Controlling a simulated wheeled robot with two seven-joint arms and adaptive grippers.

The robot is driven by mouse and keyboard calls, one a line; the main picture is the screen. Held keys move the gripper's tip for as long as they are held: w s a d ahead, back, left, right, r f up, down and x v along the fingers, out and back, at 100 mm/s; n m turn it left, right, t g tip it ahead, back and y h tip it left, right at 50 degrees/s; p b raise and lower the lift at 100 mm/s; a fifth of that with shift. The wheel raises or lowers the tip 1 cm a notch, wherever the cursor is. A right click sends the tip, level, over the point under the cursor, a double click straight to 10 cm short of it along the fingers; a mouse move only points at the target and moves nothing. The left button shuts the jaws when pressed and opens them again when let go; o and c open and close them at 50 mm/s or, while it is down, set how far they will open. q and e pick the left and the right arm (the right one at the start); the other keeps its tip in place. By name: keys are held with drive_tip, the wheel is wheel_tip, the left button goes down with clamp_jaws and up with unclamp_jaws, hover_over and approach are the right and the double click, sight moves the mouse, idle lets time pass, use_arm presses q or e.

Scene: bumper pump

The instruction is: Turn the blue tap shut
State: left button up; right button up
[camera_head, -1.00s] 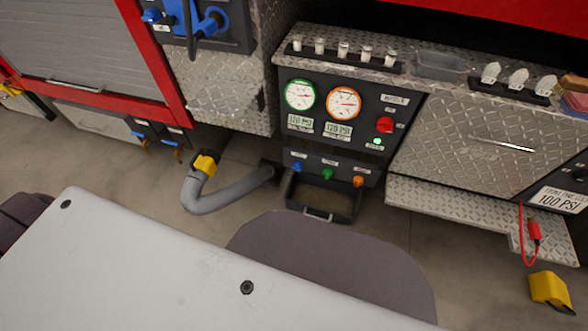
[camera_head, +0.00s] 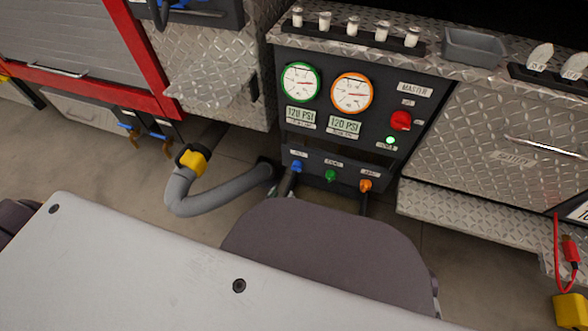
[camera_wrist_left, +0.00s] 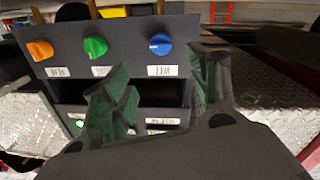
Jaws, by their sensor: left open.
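The blue tap (camera_head: 296,166) is a small knob on the lower lip of the dark pump panel (camera_head: 341,137), left of a green tap (camera_head: 330,175) and an orange tap (camera_head: 365,185). In the left wrist view the panel appears upside down, with the blue tap (camera_wrist_left: 159,44) right of the green and orange ones. My left gripper (camera_wrist_left: 160,72) is open and empty, its two dark fingers spread just short of the blue tap. I cannot make out this gripper clearly in the head view. My right gripper is in neither view.
Two round gauges (camera_head: 327,88), a red master switch (camera_head: 401,121) and a lit green lamp (camera_head: 390,140) sit above the taps. A grey hose (camera_head: 220,192) with a yellow coupling (camera_head: 194,159) curves out left of the panel. A diamond-plate step (camera_head: 470,215) juts out to the right.

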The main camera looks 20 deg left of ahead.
sight(295, 169)
use_arm(q)
drive_tip(key=shift+w+a+r, duration=0.1)
drive_tip(key=shift+w, duration=0.25)
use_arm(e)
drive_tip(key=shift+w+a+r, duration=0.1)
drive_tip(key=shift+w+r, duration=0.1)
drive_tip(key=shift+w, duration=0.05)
use_arm(q)
drive_tip(key=shift+w, duration=0.15)
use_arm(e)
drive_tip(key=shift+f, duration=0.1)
use_arm(q)
drive_tip(key=shift+w+d+b, duration=0.2)
drive_tip(key=shift+w+b, duration=0.65)
drive_tip(key=shift+w, duration=1.4)
drive_tip(key=shift+w+d+b, duration=0.25)
drive_tip(key=shift+w+b, duration=0.6)
drive_tip(key=shift+w, duration=1.35)
drive_tip(key=shift+w+d+b, duration=0.2)
drive_tip(key=shift+w+b, duration=0.65)
drive_tip(key=shift+w, duration=1.4)
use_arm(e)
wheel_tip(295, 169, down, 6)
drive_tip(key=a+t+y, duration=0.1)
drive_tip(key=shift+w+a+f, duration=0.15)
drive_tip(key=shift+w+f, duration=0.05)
use_arm(q)
drive_tip(key=c, duration=1)
drive_tip(key=shift+o, duration=0.2)
